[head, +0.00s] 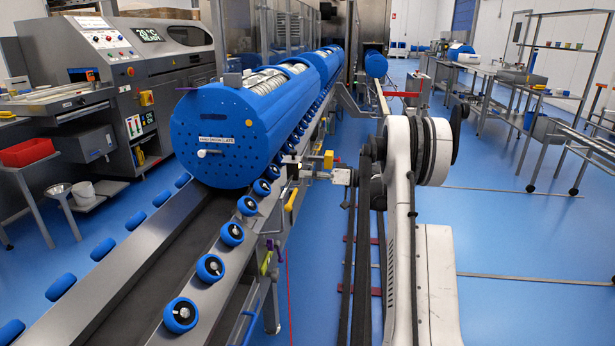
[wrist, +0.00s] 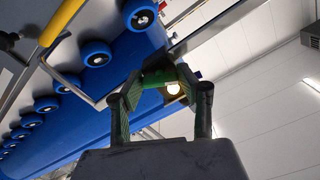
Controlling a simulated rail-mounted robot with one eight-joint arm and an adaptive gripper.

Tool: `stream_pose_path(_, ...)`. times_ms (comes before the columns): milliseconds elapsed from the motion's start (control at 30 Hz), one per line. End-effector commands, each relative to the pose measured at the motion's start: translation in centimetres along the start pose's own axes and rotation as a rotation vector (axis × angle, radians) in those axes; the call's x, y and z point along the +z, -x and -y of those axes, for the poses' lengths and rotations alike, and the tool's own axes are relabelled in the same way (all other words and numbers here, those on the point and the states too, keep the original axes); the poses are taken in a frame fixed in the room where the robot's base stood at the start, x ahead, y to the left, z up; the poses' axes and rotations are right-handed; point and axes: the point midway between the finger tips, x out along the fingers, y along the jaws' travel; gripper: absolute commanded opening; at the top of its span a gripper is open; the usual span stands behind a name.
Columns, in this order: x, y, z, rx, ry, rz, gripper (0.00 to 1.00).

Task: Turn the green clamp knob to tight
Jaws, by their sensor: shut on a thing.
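In the wrist view the green clamp knob (wrist: 157,78) sits between the two fingers of my gripper (wrist: 160,86). The fingers are shut on it, one on each side, and partly cover it. A small bright round spot shows beside the knob. In the head view my gripper (head: 322,174) reaches left from the white arm to the side of the conveyor rail, near a yellow block. The knob is too small and too covered to make out there. I cannot tell how far the knob is turned.
A large blue perforated drum (head: 222,130) lies on the conveyor, with several blue rollers (head: 231,234) along its rail. A yellow handle (head: 291,202) sticks out near my gripper, and it also shows in the wrist view (wrist: 62,20).

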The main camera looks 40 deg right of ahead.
Motion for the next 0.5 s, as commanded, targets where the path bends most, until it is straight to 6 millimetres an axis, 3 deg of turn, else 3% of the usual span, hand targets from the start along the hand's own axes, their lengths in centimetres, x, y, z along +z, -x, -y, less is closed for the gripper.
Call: stream_pose_path(500,0.02,0.05,-0.03,0.001,-0.489,0.0,0.09)
